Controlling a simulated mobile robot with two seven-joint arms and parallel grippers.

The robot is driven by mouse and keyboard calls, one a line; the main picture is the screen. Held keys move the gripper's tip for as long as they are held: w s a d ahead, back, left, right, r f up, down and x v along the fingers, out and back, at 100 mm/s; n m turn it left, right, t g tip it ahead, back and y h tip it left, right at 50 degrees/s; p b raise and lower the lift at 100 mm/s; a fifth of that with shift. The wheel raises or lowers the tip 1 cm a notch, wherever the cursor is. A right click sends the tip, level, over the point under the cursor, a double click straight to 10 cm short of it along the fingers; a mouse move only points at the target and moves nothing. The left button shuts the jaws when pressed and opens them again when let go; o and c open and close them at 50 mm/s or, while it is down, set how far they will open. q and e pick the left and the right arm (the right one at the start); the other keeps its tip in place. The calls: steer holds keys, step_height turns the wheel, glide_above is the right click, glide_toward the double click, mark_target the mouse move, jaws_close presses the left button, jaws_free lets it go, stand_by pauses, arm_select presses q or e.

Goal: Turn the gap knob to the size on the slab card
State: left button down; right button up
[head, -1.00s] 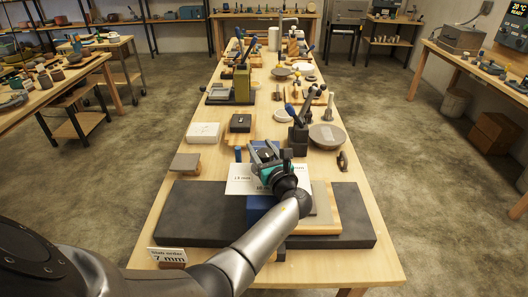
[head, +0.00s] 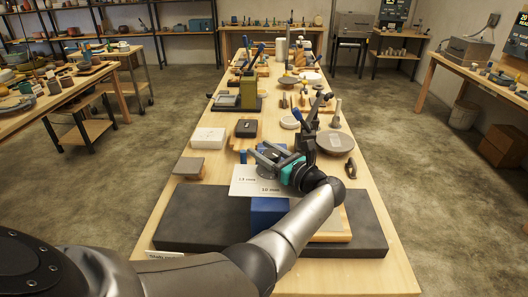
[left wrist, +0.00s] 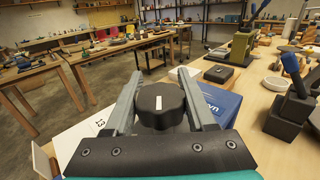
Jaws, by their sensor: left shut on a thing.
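A black lobed knob (left wrist: 161,105) with a white mark on top sits between the two grey fingers of my left gripper (head: 268,156) in the left wrist view. The gripper is shut on it, and in the head view it mostly hides the knob. A white scale plate (head: 242,182) lies around it, with 13 mm and 10 mm readable; its right part is covered. A blue block (head: 268,212) is below the plate. The slab card (head: 165,254) at the front left shows only its top line; its number is out of sight. My right gripper is not in view.
A dark slab (head: 190,215) and a wooden board (head: 333,230) lie at the table front. A white box (head: 208,138), a black box (head: 246,128), a round grey disc (head: 335,142) and a dark lever stand (head: 306,140) stand just beyond.

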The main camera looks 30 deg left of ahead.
arm_select(q)
steer(key=shift+c, duration=1.1)
jaws_free()
steer(key=v, duration=1.5)
steer(key=shift+s+d+r, duration=0.1)
